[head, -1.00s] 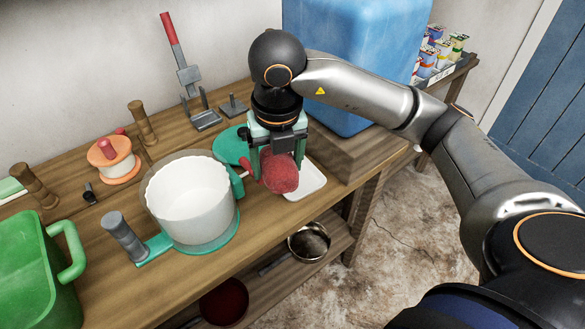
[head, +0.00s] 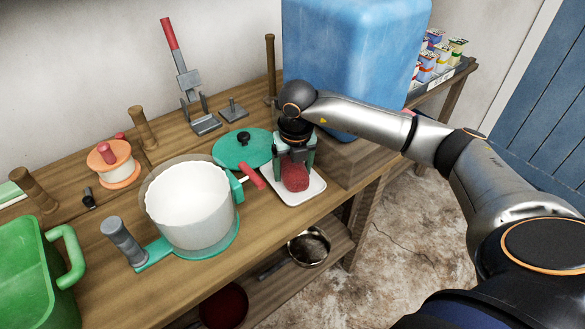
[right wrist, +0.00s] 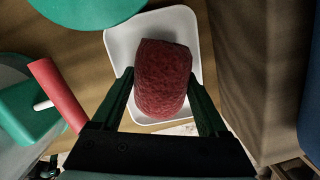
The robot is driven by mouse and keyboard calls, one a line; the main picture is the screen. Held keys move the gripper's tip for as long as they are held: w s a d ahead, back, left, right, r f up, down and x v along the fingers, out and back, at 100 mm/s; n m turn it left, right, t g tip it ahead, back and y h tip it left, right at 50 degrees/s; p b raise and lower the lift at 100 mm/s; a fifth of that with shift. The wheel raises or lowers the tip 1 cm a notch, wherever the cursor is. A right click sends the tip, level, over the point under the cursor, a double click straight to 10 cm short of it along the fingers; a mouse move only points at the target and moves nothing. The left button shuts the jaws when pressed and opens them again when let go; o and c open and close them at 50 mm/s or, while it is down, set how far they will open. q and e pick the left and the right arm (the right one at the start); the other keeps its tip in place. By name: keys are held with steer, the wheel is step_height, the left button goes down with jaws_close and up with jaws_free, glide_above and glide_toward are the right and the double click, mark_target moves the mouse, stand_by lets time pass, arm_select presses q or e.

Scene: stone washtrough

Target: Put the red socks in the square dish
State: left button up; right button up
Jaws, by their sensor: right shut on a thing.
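The red socks (head: 295,177) are a rolled, textured red bundle. My right gripper (head: 294,168) is shut on them, one finger on each side. In the right wrist view the bundle (right wrist: 163,78) sits between the two green fingers over the white square dish (right wrist: 122,42). In the head view the dish (head: 312,190) lies on the wooden bench beneath the gripper. The socks are within the dish's outline; I cannot tell whether they touch its bottom. My left gripper is not in view.
A white pot (head: 190,205) with a red-handled part stands left of the dish, a green lid (head: 241,149) behind. A blue container (head: 350,65) on a wooden block (head: 352,160) stands close on the right. The bench's front edge is near the dish.

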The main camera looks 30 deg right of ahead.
mark_target(295, 169)
steer(key=shift+f, duration=0.2)
steer(key=o, duration=1.1)
steer(key=shift+o, duration=0.2)
steer(key=shift+r, duration=0.15)
steer(key=r, duration=0.4)
steer(key=s+r, duration=0.1)
steer(key=r, duration=0.7)
steer(key=shift+s+a, duration=0.35)
